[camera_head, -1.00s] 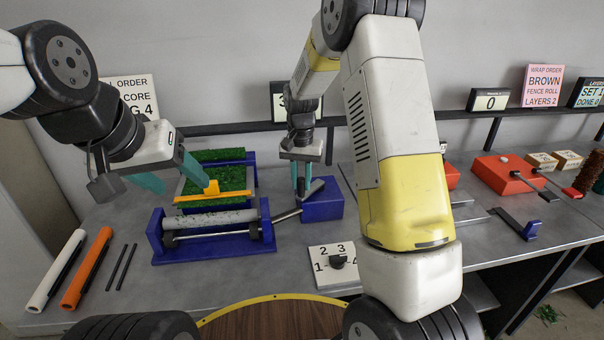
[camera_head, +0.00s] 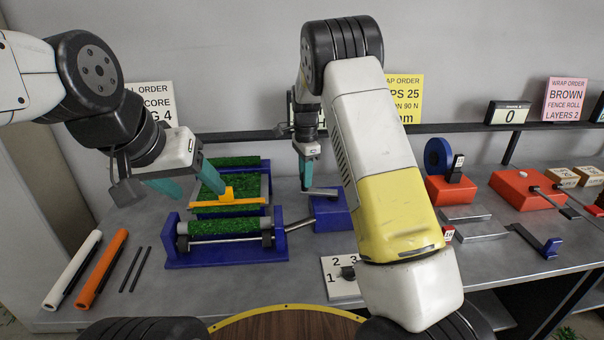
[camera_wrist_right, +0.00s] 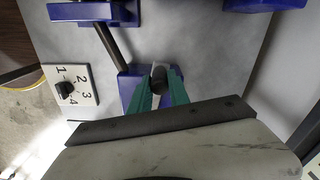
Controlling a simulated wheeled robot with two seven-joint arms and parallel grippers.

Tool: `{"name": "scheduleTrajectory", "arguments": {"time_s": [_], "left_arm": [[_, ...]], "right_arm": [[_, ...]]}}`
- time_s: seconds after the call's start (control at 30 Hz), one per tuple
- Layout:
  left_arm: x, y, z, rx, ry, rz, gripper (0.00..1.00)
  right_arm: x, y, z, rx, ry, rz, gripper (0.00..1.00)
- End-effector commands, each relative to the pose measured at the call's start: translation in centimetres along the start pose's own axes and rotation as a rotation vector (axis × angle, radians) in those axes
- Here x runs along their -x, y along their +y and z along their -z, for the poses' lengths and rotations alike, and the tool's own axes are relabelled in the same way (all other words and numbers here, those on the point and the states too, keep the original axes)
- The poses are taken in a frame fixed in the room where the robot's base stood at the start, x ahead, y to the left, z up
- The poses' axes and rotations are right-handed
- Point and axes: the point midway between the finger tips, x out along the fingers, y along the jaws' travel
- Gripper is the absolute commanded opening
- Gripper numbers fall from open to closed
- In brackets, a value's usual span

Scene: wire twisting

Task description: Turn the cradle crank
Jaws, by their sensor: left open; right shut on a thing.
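The blue cradle (camera_head: 185,262) stands on the table, with a green-covered roller (camera_head: 222,227) lying across it. The cradle crank has a grey shaft (camera_head: 300,225) running right to a blue block (camera_head: 330,213) and a grey crank arm (camera_head: 322,192) above it. My right gripper (camera_head: 307,184) is shut on the crank handle; in the right wrist view the dark handle (camera_wrist_right: 158,78) stands between the teal fingers. My left gripper (camera_head: 190,184) is open above the left side of the cradle, near a yellow guide bar (camera_head: 236,201) over the green mat (camera_head: 228,180).
A white roll (camera_head: 72,270) and an orange roll (camera_head: 102,268) lie at the left beside two dark rods (camera_head: 134,270). A numbered dial plate (camera_head: 340,288) lies in front of the blue block. Red stations (camera_head: 528,195) stand to the right.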

Motion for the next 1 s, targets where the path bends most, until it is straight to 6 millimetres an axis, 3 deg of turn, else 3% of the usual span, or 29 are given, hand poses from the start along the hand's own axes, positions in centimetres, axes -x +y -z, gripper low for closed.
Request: {"name": "scheduleTrajectory", "arguments": {"time_s": [0.7,1.0], "left_arm": [[0.0,0.0,0.0,0.000,0.000,0.000,0.62],[0.0,0.0,0.0,0.000,0.000,0.000,0.62]], "right_arm": [[0.1,-4.0,4.0,-0.636,-0.004,0.004,0.00],[0.2,-4.5,5.2,-0.698,-0.005,0.005,0.00]]}}
